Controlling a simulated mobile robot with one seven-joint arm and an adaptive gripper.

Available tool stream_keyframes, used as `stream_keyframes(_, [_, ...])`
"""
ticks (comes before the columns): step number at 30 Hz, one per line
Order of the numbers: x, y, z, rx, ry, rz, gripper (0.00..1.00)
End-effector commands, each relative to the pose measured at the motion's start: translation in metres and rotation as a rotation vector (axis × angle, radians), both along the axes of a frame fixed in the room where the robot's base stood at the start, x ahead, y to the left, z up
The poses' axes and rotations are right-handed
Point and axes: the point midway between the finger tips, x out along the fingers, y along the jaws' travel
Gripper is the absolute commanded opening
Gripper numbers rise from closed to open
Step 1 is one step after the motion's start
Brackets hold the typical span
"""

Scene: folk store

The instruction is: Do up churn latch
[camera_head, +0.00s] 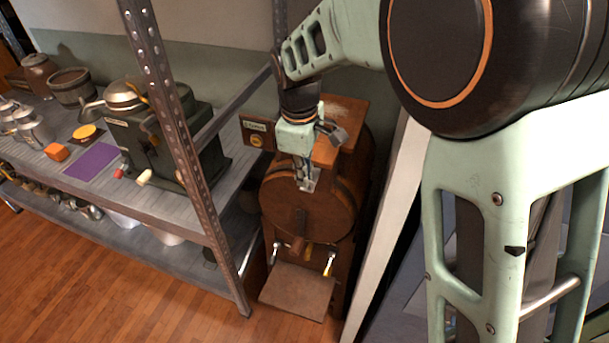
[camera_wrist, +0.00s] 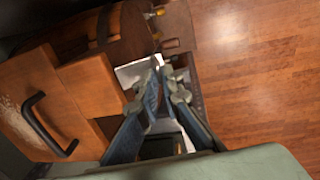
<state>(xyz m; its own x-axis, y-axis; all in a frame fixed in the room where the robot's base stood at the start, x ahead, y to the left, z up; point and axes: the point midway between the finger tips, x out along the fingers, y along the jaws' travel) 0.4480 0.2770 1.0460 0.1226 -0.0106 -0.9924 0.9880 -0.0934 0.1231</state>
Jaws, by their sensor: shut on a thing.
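The wooden churn (camera_head: 305,212) is a round brown barrel on a stand, in the middle of the head view. Its flat wooden top and one side fill the left of the wrist view, with a dark curved handle (camera_wrist: 42,125) on the lid. My gripper (camera_head: 305,183) points down at the front upper face of the churn. In the wrist view its fingers (camera_wrist: 163,78) are close together at a pale metal piece (camera_wrist: 135,73), which looks like the churn latch. My gripper is shut on it; the fingers hide part of it, and I cannot tell its exact position.
A metal shelf rack (camera_head: 185,150) stands left of the churn, with a grinder-like machine (camera_head: 165,130), a purple mat (camera_head: 90,161) and jars. A pale upright panel (camera_head: 385,230) is close on the right. The wooden floor (camera_head: 130,285) is clear in front.

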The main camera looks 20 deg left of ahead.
Motion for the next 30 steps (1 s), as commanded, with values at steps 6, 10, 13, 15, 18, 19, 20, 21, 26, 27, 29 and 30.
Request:
stream_keyframes(6, [-0.005, 0.001, -0.014, -0.006, -0.105, 0.004, 0.00])
stream_keyframes(10, [-0.007, 0.001, -0.019, -0.012, -0.175, 0.004, 0.00])
stream_keyframes(13, [-0.008, 0.002, -0.023, -0.016, -0.229, 0.004, 0.00])
stream_keyframes(15, [-0.008, 0.001, -0.026, -0.018, -0.262, 0.004, 0.00])
stream_keyframes(18, [-0.009, 0.002, -0.028, -0.022, -0.309, 0.005, 0.00])
stream_keyframes(19, [-0.009, 0.002, -0.029, -0.024, -0.322, 0.004, 0.00])
stream_keyframes(20, [-0.010, 0.001, -0.030, -0.025, -0.334, 0.004, 0.00])
stream_keyframes(21, [-0.009, 0.001, -0.031, -0.025, -0.350, 0.003, 0.00])
stream_keyframes(26, [-0.010, 0.001, -0.033, -0.031, -0.405, 0.003, 0.00])
stream_keyframes(27, [-0.010, 0.001, -0.033, -0.032, -0.416, 0.003, 0.00])
stream_keyframes(29, [-0.010, 0.001, -0.034, -0.034, -0.430, 0.002, 0.00])
stream_keyframes(30, [-0.010, 0.001, -0.034, -0.035, -0.438, 0.002, 0.00])
